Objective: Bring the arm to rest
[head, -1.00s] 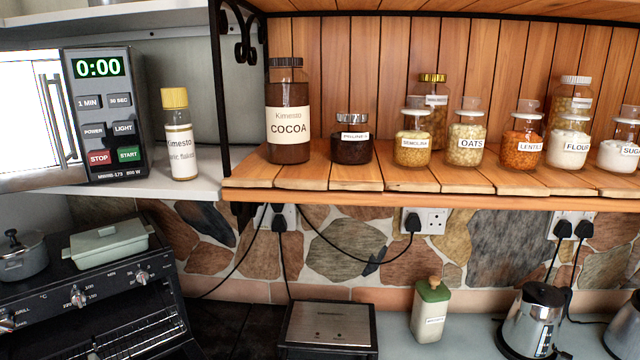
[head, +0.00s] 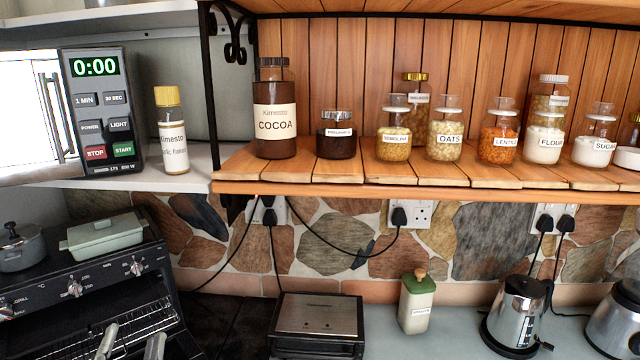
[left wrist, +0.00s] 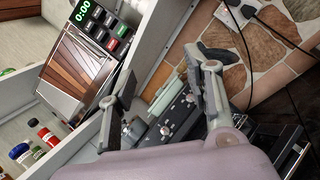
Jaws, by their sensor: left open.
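My left gripper (head: 130,346) shows at the bottom left edge of the head view, with only its two finger ends in the frame. They stand apart and overlap the front of the black oven (head: 75,290). In the left wrist view my left gripper (left wrist: 162,78) is open, with nothing between its fingers. The oven (left wrist: 178,120), the green lidded dish and the microwave (left wrist: 90,52) show beyond it. My right gripper is not in view.
A wooden shelf (head: 400,190) with several labelled jars, among them cocoa (head: 275,110), spans the right. A grey press grill (head: 318,318), a green-topped bottle (head: 417,305) and a kettle (head: 517,315) stand on the counter below. Cables hang from wall sockets.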

